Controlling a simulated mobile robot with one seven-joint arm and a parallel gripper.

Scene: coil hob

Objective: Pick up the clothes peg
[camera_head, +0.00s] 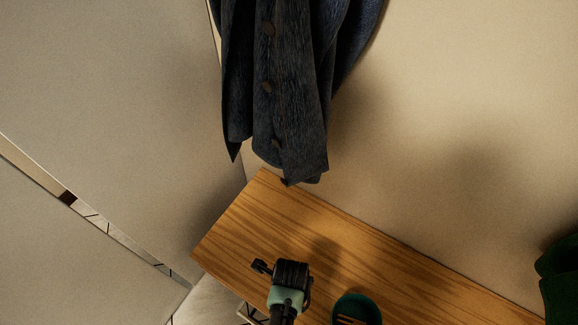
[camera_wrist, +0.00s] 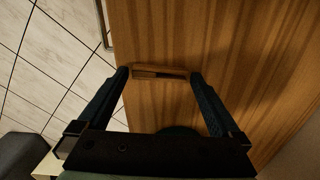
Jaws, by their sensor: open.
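The clothes peg (camera_wrist: 160,72) is a small, slim wooden piece with a dark long side. In the wrist view it lies across the wooden bench top (camera_wrist: 225,50), close to the bench's left edge. My gripper (camera_wrist: 160,75) is open, with one fingertip near each end of the peg. I cannot tell whether the fingertips touch it. In the head view my gripper (camera_head: 284,275) is over the left part of the bench, and I cannot make out the peg there.
A teal bowl (camera_head: 369,302) with orange-brown pieces in it stands right of my gripper. A dark buttoned garment (camera_head: 285,90) hangs above the bench's far end. A green object (camera_head: 560,275) is at the far right. Tiled floor (camera_wrist: 50,60) lies left of the bench.

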